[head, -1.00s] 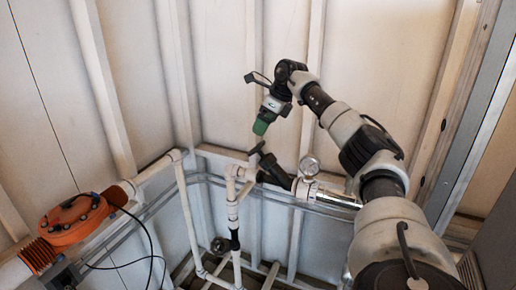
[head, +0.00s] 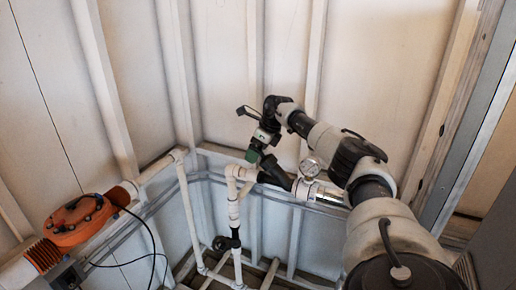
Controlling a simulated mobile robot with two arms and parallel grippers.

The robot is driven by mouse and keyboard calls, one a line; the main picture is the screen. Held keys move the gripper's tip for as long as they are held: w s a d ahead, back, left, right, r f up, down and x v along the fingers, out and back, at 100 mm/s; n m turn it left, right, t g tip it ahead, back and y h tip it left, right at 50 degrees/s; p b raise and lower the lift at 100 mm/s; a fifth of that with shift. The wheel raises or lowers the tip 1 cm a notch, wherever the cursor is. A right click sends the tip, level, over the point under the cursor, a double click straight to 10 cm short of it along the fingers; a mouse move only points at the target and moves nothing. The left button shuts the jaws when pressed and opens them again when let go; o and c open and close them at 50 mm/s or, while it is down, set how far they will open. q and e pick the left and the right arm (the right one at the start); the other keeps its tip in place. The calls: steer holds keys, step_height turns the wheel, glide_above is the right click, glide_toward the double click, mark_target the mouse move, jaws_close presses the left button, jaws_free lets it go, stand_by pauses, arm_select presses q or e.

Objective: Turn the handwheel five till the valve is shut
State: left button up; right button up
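My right gripper (head: 254,156), with a green tip, reaches down from the right to the top of a black valve (head: 275,172) on the white pipework. The valve's small black handle is mostly hidden behind the gripper. The tip is at or very close to the handle; I cannot tell whether it touches or grips it. The finger gap is too small to make out. A dark round wheel (head: 222,243) sits lower down, beside the vertical pipe. No number is readable on either, so I cannot tell which is handwheel five. My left gripper is not in view.
White pipes (head: 233,205) run down in front of the wall. An orange round housing (head: 77,220) with a black cable is at the lower left. The wall above is clear.

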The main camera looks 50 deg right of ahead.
steer(key=shift+c, duration=0.3)
steer(key=c, duration=0.8)
steer(key=shift+o, duration=0.2)
steer(key=shift+r, duration=0.1)
